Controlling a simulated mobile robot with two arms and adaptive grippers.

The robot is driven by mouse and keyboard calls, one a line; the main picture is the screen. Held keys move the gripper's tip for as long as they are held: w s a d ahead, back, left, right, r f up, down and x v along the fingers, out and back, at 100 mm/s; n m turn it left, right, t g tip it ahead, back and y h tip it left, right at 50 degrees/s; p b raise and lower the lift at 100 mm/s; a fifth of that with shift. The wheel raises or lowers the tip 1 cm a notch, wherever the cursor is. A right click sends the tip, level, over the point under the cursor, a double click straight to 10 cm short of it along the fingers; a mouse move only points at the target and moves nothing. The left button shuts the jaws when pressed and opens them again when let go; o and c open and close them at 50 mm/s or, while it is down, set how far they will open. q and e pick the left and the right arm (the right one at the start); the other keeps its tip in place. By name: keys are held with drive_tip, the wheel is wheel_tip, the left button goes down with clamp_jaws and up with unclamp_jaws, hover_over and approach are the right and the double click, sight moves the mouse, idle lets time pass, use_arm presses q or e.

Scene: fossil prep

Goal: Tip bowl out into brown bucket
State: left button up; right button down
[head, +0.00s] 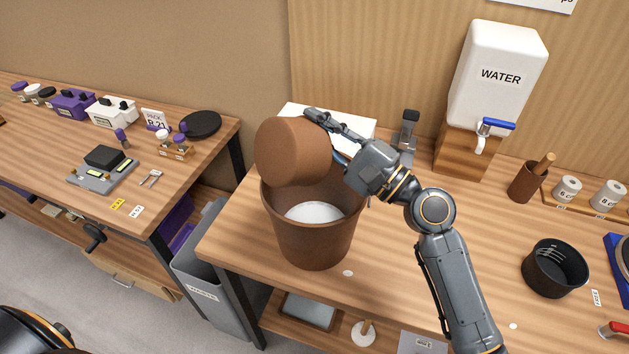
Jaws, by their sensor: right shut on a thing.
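The brown bowl (290,152) is tipped on its side over the brown bucket (312,243). Its mouth and inside are hidden from me. My right gripper (328,136) is shut on the bowl at its right side, above the bucket's far rim. The bucket stands upright near the left front edge of the right-hand bench. White material (314,213) shows inside the bucket, below the bowl. I cannot see anything falling between them.
A white water tank (497,68) with a blue-handled tap stands at the back right. A black pot (555,268) and a brown cup (525,184) are to the right. A grey waste bin (200,262) stands left of the bench. Bench space right of the bucket is mostly clear.

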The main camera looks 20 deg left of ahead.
sight(310, 141)
drive_tip(key=shift+w+d+f+m+t, duration=0.3)
drive_tip(key=shift+w+m+t, duration=0.15)
drive_tip(key=shift+m, duration=0.55)
idle(1.1)
drive_tip(key=s+n+g, duration=0.1)
drive_tip(key=n, duration=0.1)
drive_tip(key=s+a+r+n, duration=0.1)
drive_tip(key=shift+a+r+n+g, duration=0.1)
drive_tip(key=shift+a+n+g, duration=0.05)
drive_tip(key=shift+n+g, duration=0.25)
drive_tip(key=shift+s+a+n, duration=0.15)
drive_tip(key=shift+n, duration=0.15)
drive_tip(key=n, duration=0.1)
drive_tip(key=s+a+n+g, duration=0.1)
drive_tip(key=shift+s+r+n+h, duration=0.2)
drive_tip(key=shift+s+n+h, duration=0.05)
drive_tip(key=shift+n+h, duration=0.05)
drive_tip(key=shift+s+a+n+g, duration=0.35)
drive_tip(key=shift+s+n, duration=0.15)
drive_tip(key=shift+n, duration=0.2)
